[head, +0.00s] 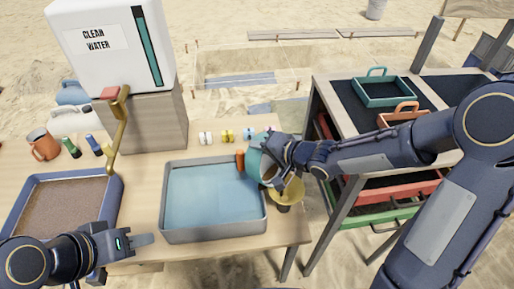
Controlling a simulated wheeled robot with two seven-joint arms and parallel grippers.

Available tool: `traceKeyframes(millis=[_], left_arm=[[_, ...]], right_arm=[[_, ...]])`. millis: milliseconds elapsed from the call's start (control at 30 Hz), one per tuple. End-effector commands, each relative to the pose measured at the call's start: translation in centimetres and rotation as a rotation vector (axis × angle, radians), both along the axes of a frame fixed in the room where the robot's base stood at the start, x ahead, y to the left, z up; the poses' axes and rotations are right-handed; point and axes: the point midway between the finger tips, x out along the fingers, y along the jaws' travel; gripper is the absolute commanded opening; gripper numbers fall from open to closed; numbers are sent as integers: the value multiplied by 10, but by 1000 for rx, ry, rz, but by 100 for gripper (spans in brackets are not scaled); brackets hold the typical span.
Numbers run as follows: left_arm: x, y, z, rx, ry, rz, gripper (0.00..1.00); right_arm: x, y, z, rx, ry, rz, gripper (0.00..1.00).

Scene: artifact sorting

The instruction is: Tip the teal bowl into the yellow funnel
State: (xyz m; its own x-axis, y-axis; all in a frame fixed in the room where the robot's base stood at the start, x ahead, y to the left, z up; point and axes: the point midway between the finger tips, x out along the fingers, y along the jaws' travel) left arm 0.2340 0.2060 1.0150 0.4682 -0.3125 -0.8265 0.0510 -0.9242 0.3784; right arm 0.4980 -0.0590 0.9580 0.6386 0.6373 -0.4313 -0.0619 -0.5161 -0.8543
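The teal bowl (254,161) is tilted steeply on its side at the right end of the blue-water basin. My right gripper (271,158) is at the bowl's rim and appears shut on it; its fingertips are partly hidden. The yellow funnel (292,192) is just below and right of the bowl, near the table's right edge, partly covered by the bowl and my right gripper. Whether anything is falling from the bowl cannot be made out. My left gripper (142,240) is low at the front left, apart from the bowl; its finger gap is not clear.
The grey basin (214,235) of water fills the table's middle. A blue-rimmed tray of soil (116,190) is at left. A clean water tank (120,55) with a brass tap (120,125) stands behind. Small spools (227,135) line the back; a drawer rack (345,200) is at right.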

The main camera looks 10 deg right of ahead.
Motion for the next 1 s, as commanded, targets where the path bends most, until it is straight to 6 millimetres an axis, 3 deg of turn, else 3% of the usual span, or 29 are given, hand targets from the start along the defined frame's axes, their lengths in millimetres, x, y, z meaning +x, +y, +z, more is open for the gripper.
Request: traceKeyframes(millis=[500,633,1000], left_arm=[[0,0,-17,0,0,0,36],[0,0,-7,0,0,0,36],[0,0,53,0,0,0,36]], right_arm=[[-16,-18,8,125,-118,-2,0],[-15,-16,14,112,-106,0,0],[-15,-15,26,-27,25,1,0]])
